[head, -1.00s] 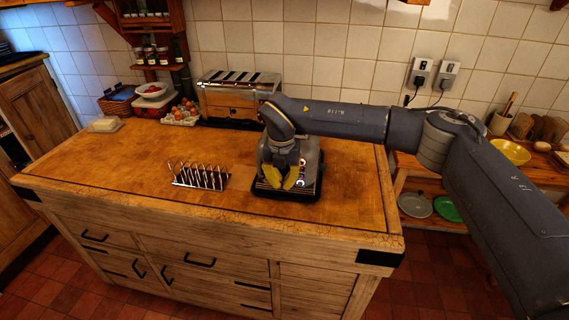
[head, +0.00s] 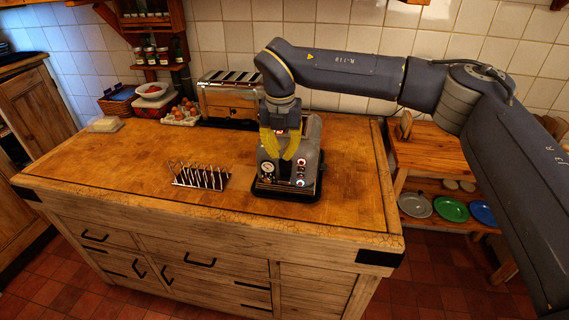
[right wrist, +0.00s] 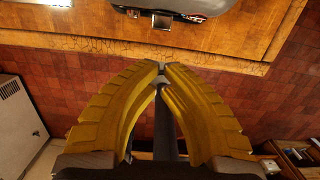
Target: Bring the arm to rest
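My right gripper (head: 280,157) has yellow fingers pointing down. It hangs in front of the upper part of a grey appliance (head: 312,150) with a gauge and lit buttons, on the wooden worktop (head: 120,175). In the right wrist view the curved fingers (right wrist: 162,70) come together at their tips, with nothing clearly held between them. The arm reaches in from the right, bent at the elbow. My left gripper is not in view.
A wire rack (head: 200,177) stands left of the appliance. A toaster (head: 225,100), eggs (head: 181,113) and a bowl (head: 152,90) are behind. A side shelf with plates (head: 451,209) is at right.

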